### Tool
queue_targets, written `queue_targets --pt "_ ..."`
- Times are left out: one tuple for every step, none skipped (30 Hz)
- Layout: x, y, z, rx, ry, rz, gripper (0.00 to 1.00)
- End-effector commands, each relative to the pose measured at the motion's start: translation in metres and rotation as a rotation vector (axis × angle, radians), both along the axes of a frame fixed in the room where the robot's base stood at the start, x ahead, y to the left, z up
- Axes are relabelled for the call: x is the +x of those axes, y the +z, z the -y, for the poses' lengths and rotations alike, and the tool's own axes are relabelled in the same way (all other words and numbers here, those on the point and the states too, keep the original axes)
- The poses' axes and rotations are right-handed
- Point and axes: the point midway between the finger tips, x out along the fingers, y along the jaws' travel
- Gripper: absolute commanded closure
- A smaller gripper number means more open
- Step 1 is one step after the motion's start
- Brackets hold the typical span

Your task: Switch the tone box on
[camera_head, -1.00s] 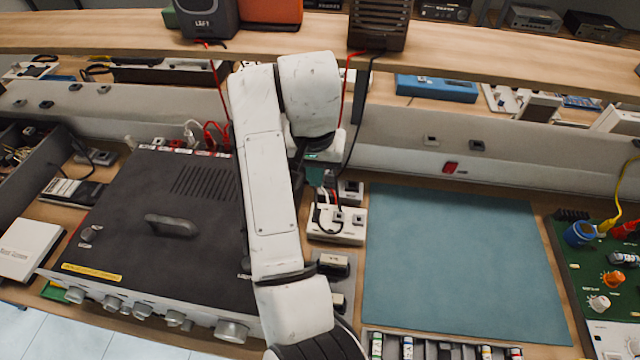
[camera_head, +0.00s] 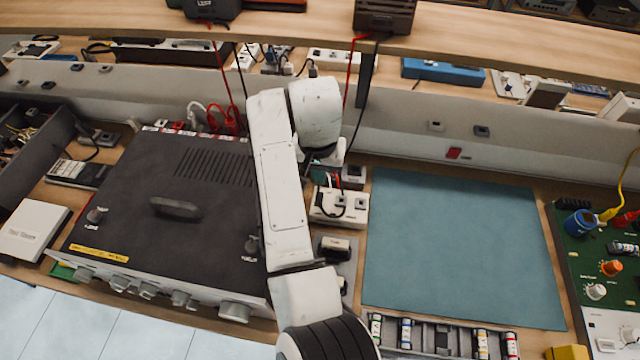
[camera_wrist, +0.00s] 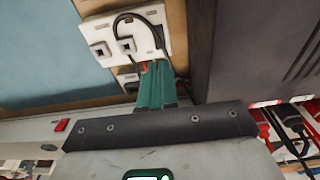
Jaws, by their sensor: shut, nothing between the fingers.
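No readable label marks which device is the tone box. A white block (camera_head: 338,205) with square switch-like parts and a black cable lies right of a large dark-topped box (camera_head: 165,215). That box has a top handle, front knobs and two knobs on top. My gripper (camera_head: 322,176) is partly hidden behind my arm, just behind the white block. In the wrist view my green fingers (camera_wrist: 155,66) are shut and empty, with their tips overlapping the edge of the white block (camera_wrist: 122,42). I cannot tell whether they touch it. The switch positions are too small to read.
A blue-green mat (camera_head: 460,245) lies clear to the right. A green circuit board (camera_head: 600,245) with knobs stands beyond it. A tray of small cylinders (camera_head: 440,338) is at the front. A wooden shelf (camera_head: 300,37) crosses above, with thin cables hanging down.

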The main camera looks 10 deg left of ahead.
Motion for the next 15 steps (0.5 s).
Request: queue_targets --pt "0.000 -0.010 0.001 -0.002 0.001 -0.004 1.00" --pt "0.001 -0.016 0.001 -0.003 0.001 -0.005 1.00" --pt "0.002 -0.023 0.001 -0.002 0.001 -0.004 1.00" --pt "0.002 -0.029 0.001 -0.002 0.001 -0.005 1.00" --pt "0.003 -0.033 0.001 -0.002 0.001 -0.004 1.00" --pt "0.004 -0.039 0.001 -0.002 0.002 -0.004 1.00" --pt "0.004 -0.043 0.001 -0.002 0.001 -0.003 1.00" --pt "0.005 -0.046 0.001 -0.001 0.001 -0.004 1.00" --pt "0.006 -0.051 0.001 -0.001 0.001 -0.003 1.00" --pt "0.006 -0.054 0.001 -0.001 0.000 -0.003 1.00" --pt "0.006 -0.057 0.001 -0.001 0.000 -0.002 1.00" --pt "0.007 -0.059 0.001 -0.001 0.000 -0.002 1.00" --pt "0.007 -0.061 0.001 -0.001 0.000 -0.002 1.00" --pt "0.007 -0.062 0.001 -0.001 0.000 -0.001 1.00" --pt "0.007 -0.063 0.001 -0.001 0.000 -0.001 1.00"
